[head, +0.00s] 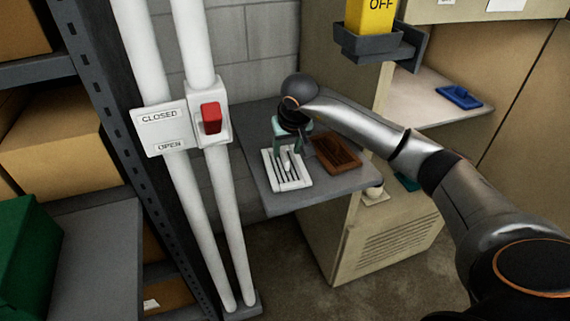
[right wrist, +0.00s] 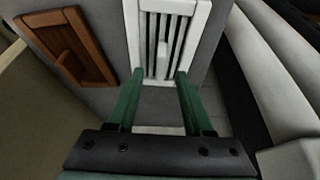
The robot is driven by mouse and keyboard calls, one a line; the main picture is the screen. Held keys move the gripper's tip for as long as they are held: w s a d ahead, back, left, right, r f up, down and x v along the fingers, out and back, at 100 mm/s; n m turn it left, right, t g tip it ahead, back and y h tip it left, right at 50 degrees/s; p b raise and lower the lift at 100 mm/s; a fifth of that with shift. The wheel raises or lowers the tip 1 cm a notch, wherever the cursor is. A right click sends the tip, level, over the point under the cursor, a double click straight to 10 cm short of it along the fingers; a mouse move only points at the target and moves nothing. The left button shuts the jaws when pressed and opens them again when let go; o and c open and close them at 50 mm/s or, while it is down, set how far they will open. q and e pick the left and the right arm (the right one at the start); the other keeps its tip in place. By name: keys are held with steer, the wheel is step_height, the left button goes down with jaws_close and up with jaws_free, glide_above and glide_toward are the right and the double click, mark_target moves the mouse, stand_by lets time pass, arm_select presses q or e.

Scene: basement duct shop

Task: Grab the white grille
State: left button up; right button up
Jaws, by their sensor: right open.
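The white grille (head: 291,184) lies flat on a grey shelf (head: 325,190), with dark slots and a raised bar in its middle. It also shows at the top of the right wrist view (right wrist: 201,28). My right gripper (head: 290,148) is above the far part of the grille, pointing down. Its two green fingers (right wrist: 160,73) are apart, with the near end of the grille between and beyond their tips in the wrist view. Nothing is held. I cannot tell whether the tips touch the grille. My left gripper is out of view.
A brown wooden grille (head: 337,153) lies just right of the white one. White pipes with a red lever (head: 211,118) stand left of the shelf. A yellow OFF block (head: 371,16) sits in a grey holder above right. A blue item (head: 459,97) lies on the cabinet shelf.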

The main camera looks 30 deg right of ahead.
steer(key=shift+x, duration=1.25)
jaws_close()
steer(key=shift+w+r, duration=0.1)
stand_by(0.3)
